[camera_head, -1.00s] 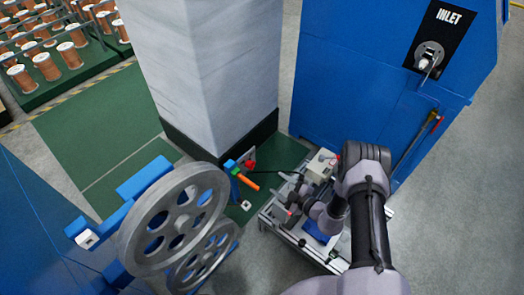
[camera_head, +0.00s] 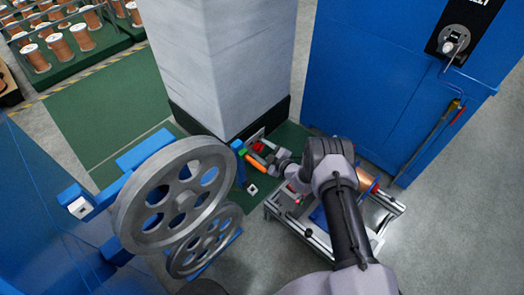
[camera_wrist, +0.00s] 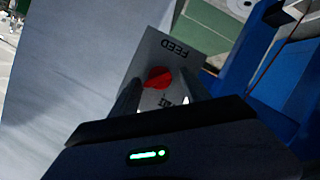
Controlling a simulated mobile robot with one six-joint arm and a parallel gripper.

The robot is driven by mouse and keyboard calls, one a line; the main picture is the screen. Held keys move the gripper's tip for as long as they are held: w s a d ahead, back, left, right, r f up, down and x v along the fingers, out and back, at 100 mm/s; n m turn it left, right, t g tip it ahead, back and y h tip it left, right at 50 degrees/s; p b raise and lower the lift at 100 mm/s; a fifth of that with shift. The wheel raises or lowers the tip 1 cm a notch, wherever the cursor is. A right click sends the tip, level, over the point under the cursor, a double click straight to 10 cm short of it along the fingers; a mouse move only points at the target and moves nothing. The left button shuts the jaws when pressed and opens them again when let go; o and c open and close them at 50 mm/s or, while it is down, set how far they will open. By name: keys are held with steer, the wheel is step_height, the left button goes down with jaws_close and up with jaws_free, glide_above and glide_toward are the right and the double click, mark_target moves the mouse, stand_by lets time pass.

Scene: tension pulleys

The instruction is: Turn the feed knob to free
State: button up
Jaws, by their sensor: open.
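The feed knob (camera_wrist: 158,77) is red and sits on a grey plate (camera_wrist: 176,48) marked FEED, which appears upside down in the wrist view. More lettering below the knob is partly hidden and hard to read. My gripper (camera_wrist: 160,84) is open, with one finger on each side of the knob in the picture. I cannot tell whether either finger touches it. In the head view the red knob (camera_head: 258,147) shows small at the foot of the pillar, with my gripper (camera_head: 270,161) close beside it.
A grey pillar (camera_head: 215,60) stands right behind the plate. An orange handle (camera_head: 254,162) on a blue post is close by. Large spoked pulleys (camera_head: 175,195) are at left, a metal-framed cart (camera_head: 318,237) lies under my arm, and a blue cabinet (camera_head: 385,80) stands at right.

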jaws_close()
steer(key=shift+s+f, duration=0.1)
steer(key=shift+n+b, duration=0.3)
steer(key=shift+s+a+f+n+t+b, duration=0.15)
steer(key=shift+f+n+t+b, duration=0.2)
steer(key=shift+n+b, duration=0.4)
steer(key=n+t, duration=0.1)
steer(key=n, duration=0.1)
steer(key=n+t+b, duration=0.1)
steer(key=shift+s+n+h, duration=0.2)
steer(key=shift+n+h, duration=0.15)
steer(key=shift+h, duration=0.05)
steer(key=n, duration=0.2)
steer(key=n+t, duration=0.1)
steer(key=shift+f+n+t+b, duration=0.2)
steer(key=shift+n+t+b, duration=0.1)
steer(key=shift+n, duration=0.1)
steer(key=shift+w+n+t+y, duration=0.1)
steer(key=shift+n+t+y, duration=0.25)
steer(key=shift+n, duration=0.65)
steer(key=shift+w+n+t+y, duration=0.1)
steer(key=shift+n+t+y, duration=0.2)
steer(key=shift+n, duration=0.7)
